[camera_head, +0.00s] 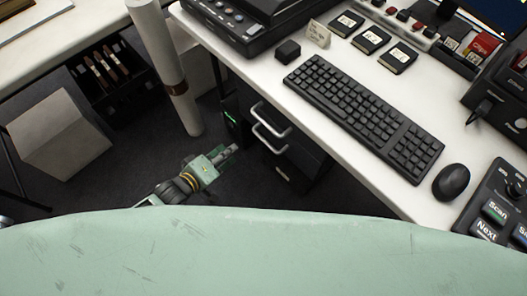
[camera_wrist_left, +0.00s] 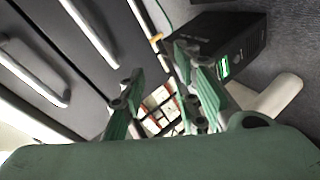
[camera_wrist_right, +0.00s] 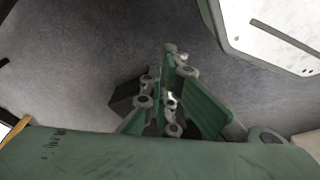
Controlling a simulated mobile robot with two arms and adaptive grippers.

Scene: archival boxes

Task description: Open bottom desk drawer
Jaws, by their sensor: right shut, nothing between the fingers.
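The dark drawer unit (camera_head: 275,145) stands under the white desk, with bar handles on its front. Two silver handles (camera_head: 270,125) show in the head view; a small pale patch (camera_head: 282,173) lies lower on the front. In the left wrist view, handles (camera_wrist_left: 90,35) cross the upper left, and a third pale bar (camera_wrist_left: 145,20) lies nearest the fingers. My left gripper (camera_head: 233,149) is beside the drawer front, low down; its fingers (camera_wrist_left: 160,92) are apart with nothing seen held. I cannot tell whether it touches a handle. My right gripper (camera_wrist_right: 170,100) is shut and empty over the grey floor.
A black computer case (camera_head: 231,118) with green lights stands beside the drawers. A white tube (camera_head: 165,65) leans near the desk, and a pale box (camera_head: 60,135) is on the left. The desk holds a keyboard (camera_head: 365,115) and a mouse (camera_head: 451,182).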

